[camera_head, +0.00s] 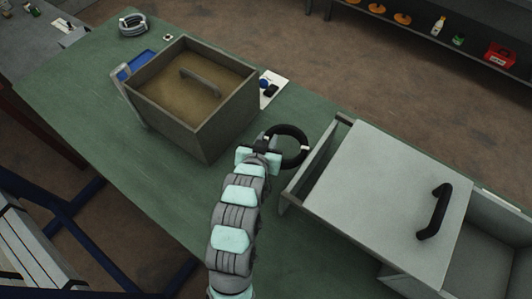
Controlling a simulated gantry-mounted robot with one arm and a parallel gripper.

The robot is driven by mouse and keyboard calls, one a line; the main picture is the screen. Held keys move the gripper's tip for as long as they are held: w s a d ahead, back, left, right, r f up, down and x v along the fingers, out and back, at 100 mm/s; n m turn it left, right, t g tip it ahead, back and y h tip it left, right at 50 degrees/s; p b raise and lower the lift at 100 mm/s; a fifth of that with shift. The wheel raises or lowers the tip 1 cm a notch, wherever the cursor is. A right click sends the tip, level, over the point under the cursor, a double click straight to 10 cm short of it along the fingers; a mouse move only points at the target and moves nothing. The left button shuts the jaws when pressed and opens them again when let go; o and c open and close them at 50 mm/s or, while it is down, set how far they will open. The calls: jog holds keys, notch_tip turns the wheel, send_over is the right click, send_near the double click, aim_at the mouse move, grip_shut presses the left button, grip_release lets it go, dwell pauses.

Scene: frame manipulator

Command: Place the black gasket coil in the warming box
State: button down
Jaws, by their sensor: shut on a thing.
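The black gasket coil (304,150) is a dark ring with small pale bands. My gripper (268,147) is shut on its left side, and the ring extends to the right of the jaws. Two boxes are in view, and I cannot tell by marking which is the warming box. The brown-grey box (180,118) at upper left has a tan panel with a grey handle (200,86) set inside its rim. The light grey box (292,203) at right is partly covered by a pale lid (375,185) with a black handle (434,212). The coil is between the two boxes.
A grey coil (133,25) lies at the green table's (75,88) far left corner. A blue tray (142,62) and a white card (274,92) with small dark items flank the brown-grey box. A shelf (455,52) with bottles stands behind. Green table left of my arm is clear.

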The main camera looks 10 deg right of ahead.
notch_tip(320, 180, down, 8)
jog(key=shift+r, duration=0.1)
dwell(0.4)
jog(key=shift+b, duration=0.3)
jog(key=c, duration=1.2)
grip_release()
jog(key=shift+r, duration=0.15)
jog(key=p+v, duration=0.3)
jog(key=v, duration=0.7)
jog(key=shift+s+a+r, duration=0.1)
jog(key=shift+s+r, duration=0.05)
jog(key=shift+r, duration=0.2)
jog(key=shift+s+a+r+p, duration=0.2)
jog(key=shift+s+p, duration=0.25)
jog(key=shift+s, duration=0.2)
jog(key=shift+c, duration=0.5)
